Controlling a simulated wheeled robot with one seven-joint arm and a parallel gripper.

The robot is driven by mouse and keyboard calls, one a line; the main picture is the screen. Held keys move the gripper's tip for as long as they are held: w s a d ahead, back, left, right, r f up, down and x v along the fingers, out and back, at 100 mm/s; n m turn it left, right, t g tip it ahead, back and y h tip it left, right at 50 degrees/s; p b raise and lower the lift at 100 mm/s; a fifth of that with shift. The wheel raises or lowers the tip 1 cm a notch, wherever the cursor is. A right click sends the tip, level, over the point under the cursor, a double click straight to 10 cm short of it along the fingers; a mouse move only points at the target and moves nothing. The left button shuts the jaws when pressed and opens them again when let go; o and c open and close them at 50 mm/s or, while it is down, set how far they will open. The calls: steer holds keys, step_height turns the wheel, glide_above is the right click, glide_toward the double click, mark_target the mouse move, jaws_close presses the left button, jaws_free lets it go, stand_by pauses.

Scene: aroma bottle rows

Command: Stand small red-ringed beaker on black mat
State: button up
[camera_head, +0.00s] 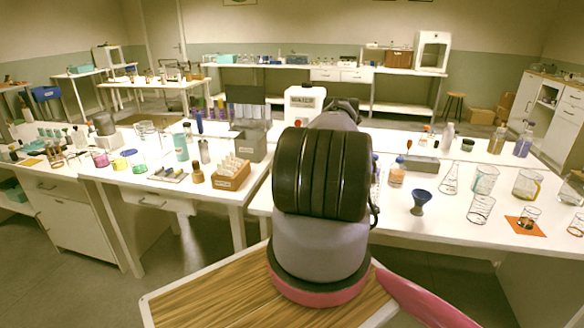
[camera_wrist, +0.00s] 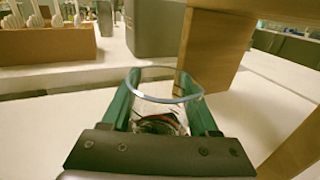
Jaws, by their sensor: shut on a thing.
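In the wrist view my gripper (camera_wrist: 163,112) is shut on a clear glass beaker (camera_wrist: 165,98), with a green finger on each side of it. The beaker's round rim faces the camera, and a dark reddish line shows low on it. Its base and what lies under it are hidden by the gripper body. In the head view my arm hides the gripper and the held beaker. I cannot pick out a black mat for certain in either view.
A wooden rack (camera_wrist: 45,42) and grey box (camera_wrist: 155,28) stand ahead; a wooden post (camera_wrist: 212,55) is close right of the beaker. In the head view, glassware, a blue funnel (camera_head: 420,201) and an orange mat (camera_head: 514,225) occupy the right table.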

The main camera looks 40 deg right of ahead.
steer(key=shift+f, duration=0.45)
steer(key=shift+f, duration=0.1)
